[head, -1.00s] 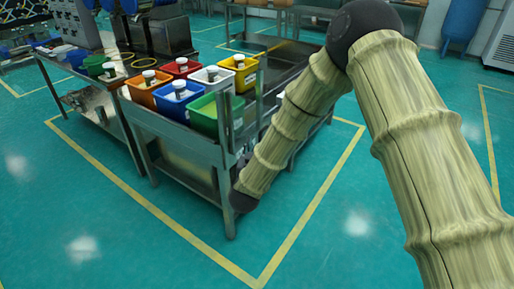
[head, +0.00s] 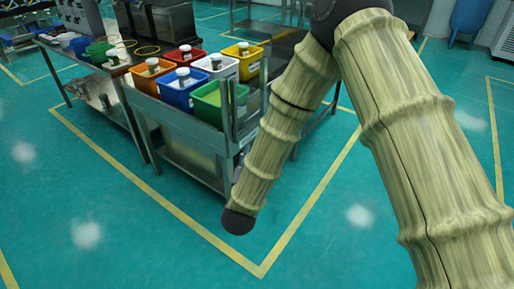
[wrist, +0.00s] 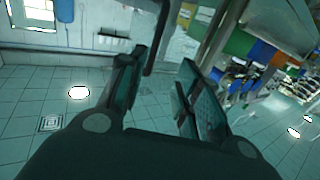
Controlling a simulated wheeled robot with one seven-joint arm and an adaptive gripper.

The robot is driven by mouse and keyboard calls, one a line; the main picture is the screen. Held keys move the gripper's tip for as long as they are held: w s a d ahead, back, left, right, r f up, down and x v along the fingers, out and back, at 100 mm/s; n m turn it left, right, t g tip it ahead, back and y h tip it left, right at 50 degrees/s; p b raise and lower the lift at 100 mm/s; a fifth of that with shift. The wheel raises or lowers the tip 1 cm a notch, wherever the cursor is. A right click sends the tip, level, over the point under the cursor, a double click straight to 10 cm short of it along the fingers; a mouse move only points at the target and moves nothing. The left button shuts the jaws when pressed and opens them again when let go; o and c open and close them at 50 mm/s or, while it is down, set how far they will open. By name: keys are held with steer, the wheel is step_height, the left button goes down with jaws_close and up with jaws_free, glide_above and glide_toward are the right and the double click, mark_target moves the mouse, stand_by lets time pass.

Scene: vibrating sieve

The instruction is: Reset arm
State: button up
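My arm (head: 410,130), in a ribbed pale green-brown sleeve with dark joints, reaches across the right half of the head view. It bends at the top and comes down to a dark joint (head: 238,222) in front of the steel table's near corner. My gripper is hidden in the head view. In the wrist view my gripper (wrist: 162,68) shows two dark fingers spread apart, with nothing between them. Floor and wall show beyond them.
The steel table (head: 185,128) carries several bins, among them an orange bin (head: 150,84), a blue bin (head: 181,97) and a green bin (head: 212,110), several holding white-lidded jars. Another table stands at left. The turquoise floor (head: 130,225) in front is clear.

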steer(key=shift+s+a, duration=0.1)
steer(key=shift+s, duration=0.6)
steer(key=s+d+f+n+g+y+p, duration=0.1)
steer(key=s+d+f+g+p, duration=0.2)
steer(key=s+d+f+g, duration=0.5)
steer(key=s+d+f+n+g+y+p, duration=0.1)
steer(key=s+d+f+p, duration=0.35)
steer(key=f, duration=0.75)
steer(key=s+d+f+g, duration=0.1)
steer(key=s+d+g, duration=0.2)
steer(key=s, duration=0.5)
steer(key=s+d+f+g+p, duration=0.1)
steer(key=s+d+f+g, duration=0.1)
steer(key=s+d, duration=0.4)
steer(key=s+d+f+m+g, duration=0.1)
steer(key=s+d+f+g, duration=0.1)
steer(key=s, duration=1)
steer(key=d+g, duration=0.1)
steer(key=d, duration=0.1)
steer(key=shift+d+g, duration=0.4)
